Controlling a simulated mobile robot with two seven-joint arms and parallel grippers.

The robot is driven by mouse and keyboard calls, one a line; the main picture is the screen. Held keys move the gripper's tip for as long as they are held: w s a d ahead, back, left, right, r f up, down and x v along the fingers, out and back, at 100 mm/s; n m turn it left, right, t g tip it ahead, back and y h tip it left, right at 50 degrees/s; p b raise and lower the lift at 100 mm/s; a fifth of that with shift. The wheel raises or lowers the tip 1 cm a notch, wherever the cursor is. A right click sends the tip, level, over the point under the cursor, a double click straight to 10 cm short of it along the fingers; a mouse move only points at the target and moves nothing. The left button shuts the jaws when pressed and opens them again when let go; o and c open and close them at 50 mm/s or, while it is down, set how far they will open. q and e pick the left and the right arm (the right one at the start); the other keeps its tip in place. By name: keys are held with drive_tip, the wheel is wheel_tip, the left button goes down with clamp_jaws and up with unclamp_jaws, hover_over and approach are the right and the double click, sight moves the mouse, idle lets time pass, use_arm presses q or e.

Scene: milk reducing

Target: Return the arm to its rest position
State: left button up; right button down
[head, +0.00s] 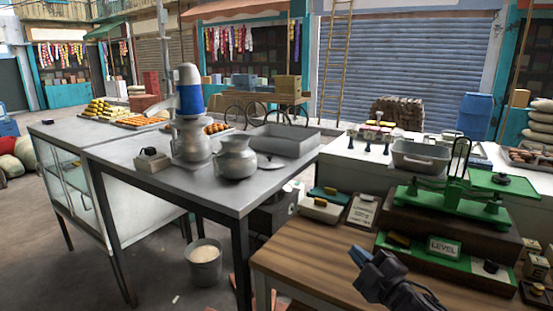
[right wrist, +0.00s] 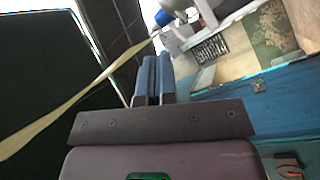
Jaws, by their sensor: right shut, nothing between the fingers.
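My right gripper (head: 366,264) is above the front of the wooden table (head: 305,258) at the lower right of the head view. It points up and to the left, and it holds nothing. In the right wrist view the two blue-grey fingers of the right gripper (right wrist: 154,72) lie close together with nothing between them. My left gripper is in neither view.
A green balance scale (head: 450,205) stands on the wooden table beside my right gripper. A metal table (head: 130,150) to the left carries a metal pot (head: 236,160) and a grey tray (head: 285,141). A bucket (head: 204,265) stands on the floor under the metal table.

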drive_tip(key=s+d+f+m+g+h, duration=0.3)
drive_tip(key=s+f+m, duration=0.4)
drive_tip(key=s+f, duration=0.6)
drive_tip(key=s+d+f+m+g+h, duration=0.2)
drive_tip(key=s+d+f+m+h, duration=0.3)
drive_tip(key=s+f, duration=0.9)
drive_tip(key=s+d+m, duration=0.1)
drive_tip(key=m, duration=0.2)
drive_tip(key=shift+s+d+f+g+h, duration=0.2)
drive_tip(key=shift+f+g+h, duration=0.1)
drive_tip(key=shift+g+h, duration=0.1)
